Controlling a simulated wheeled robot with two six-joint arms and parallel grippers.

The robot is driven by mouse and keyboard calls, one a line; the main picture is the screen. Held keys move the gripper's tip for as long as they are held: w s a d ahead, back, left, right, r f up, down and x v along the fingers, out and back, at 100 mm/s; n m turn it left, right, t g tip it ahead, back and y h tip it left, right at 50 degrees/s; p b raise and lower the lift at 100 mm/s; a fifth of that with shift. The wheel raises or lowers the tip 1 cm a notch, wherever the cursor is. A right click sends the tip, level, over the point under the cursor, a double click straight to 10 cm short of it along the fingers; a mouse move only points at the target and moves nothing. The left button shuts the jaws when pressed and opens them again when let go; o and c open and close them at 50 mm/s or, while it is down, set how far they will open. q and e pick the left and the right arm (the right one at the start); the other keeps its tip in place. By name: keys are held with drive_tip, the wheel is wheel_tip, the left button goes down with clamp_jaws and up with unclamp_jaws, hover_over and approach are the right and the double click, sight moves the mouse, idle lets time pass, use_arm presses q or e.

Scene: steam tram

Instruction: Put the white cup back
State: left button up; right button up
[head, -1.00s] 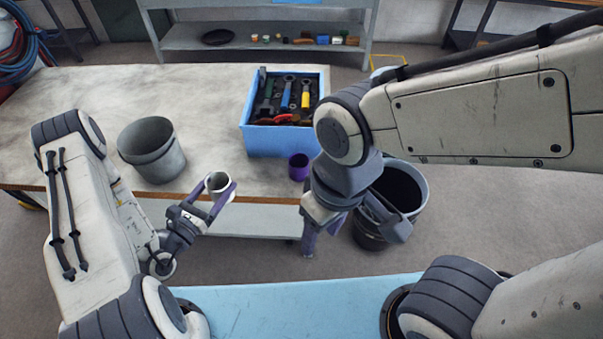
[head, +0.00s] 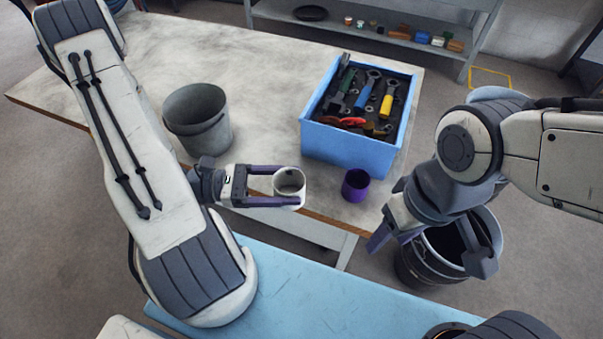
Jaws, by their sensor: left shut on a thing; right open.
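The white cup (head: 289,183) is held upright between the purple fingers of my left gripper (head: 285,187), near the front edge of the table. I cannot tell whether its base touches the table or is above it. My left gripper is shut on the cup and points right. A purple cup (head: 356,185) stands on the table just right of the white cup, apart from it. My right gripper (head: 425,245) is open and empty, off the table's front right corner, over or beside a dark bucket; its fingers are partly hidden.
A blue box (head: 346,145) of tools stands behind the cups on the table (head: 270,75). A grey bucket (head: 197,118) stands to the left. The dark bucket (head: 420,268) is on the floor at right. A shelf (head: 385,38) with small items is behind. The table's middle is clear.

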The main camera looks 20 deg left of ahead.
use_arm(q)
drive_tip(key=shift+w+d+f+b, duration=0.1)
drive_tip(key=shift+w+f+b, duration=0.95)
drive_tip(key=shift+b, duration=1.5)
drive_tip(key=w+f, duration=0.1)
drive_tip(key=w, duration=0.2)
drive_tip(key=w+a+f, duration=0.1)
drive_tip(key=w+f, duration=0.1)
drive_tip(key=w, duration=0.1)
drive_tip(key=w+a+f, duration=0.1)
drive_tip(key=w, duration=0.1)
drive_tip(key=shift+w+a+f+p, duration=0.1)
drive_tip(key=shift+w+f+p, duration=0.15)
drive_tip(key=shift+w+p, duration=0.15)
drive_tip(key=shift+w+f, duration=0.15)
drive_tip(key=shift+f, duration=0.05)
wheel_tip(320, 180, down, 4)
drive_tip(key=shift+r, duration=0.1)
